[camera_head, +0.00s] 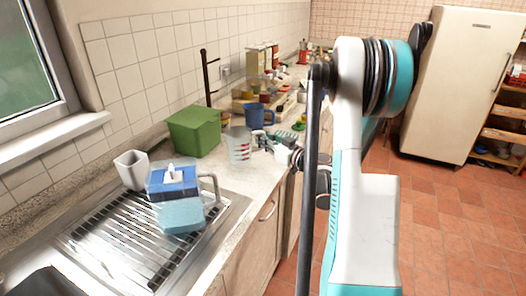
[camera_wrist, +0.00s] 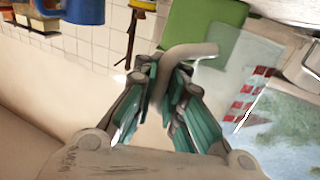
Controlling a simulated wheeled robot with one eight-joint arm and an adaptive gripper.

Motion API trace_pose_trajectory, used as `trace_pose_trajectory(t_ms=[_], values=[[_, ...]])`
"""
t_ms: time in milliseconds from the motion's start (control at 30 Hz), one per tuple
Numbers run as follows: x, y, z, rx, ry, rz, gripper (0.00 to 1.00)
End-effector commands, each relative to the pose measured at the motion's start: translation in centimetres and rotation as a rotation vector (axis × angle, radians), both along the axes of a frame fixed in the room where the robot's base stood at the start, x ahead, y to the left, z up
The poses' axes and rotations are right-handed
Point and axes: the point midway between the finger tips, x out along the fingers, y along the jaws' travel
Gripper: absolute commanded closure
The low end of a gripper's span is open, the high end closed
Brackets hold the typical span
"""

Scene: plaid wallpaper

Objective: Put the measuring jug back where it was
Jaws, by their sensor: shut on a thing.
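The measuring jug (camera_head: 240,146) is clear with red markings. In the head view it is upright at the counter's front part, right of the green box. I cannot tell whether its base touches the counter. My gripper (camera_head: 266,142) is at the jug's right side, partly hidden by my arm. In the wrist view my gripper (camera_wrist: 163,88) is shut on the jug's pale handle (camera_wrist: 188,50). The jug's clear wall with red marks (camera_wrist: 240,100) shows to the right there.
A green box (camera_head: 195,132) stands left of the jug and a blue jug (camera_head: 256,116) behind it. Several items crowd the counter's far end.

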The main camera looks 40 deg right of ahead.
Motion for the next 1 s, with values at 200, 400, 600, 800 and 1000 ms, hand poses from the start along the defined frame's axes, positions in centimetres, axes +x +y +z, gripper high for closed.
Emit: trace_pose_trajectory(t_ms=[200,400,600,800,1000], values=[[0.0,0.0,-3.4,0.0,0.0,0.0,1.0],[0.0,0.0,-3.7,0.0,0.0,0.0,1.0],[0.0,0.0,-3.9,0.0,0.0,0.0,1.0],[0.0,0.0,-3.9,0.0,0.0,0.0,0.69],[0.0,0.0,-3.9,0.0,0.0,0.0,0.69]])
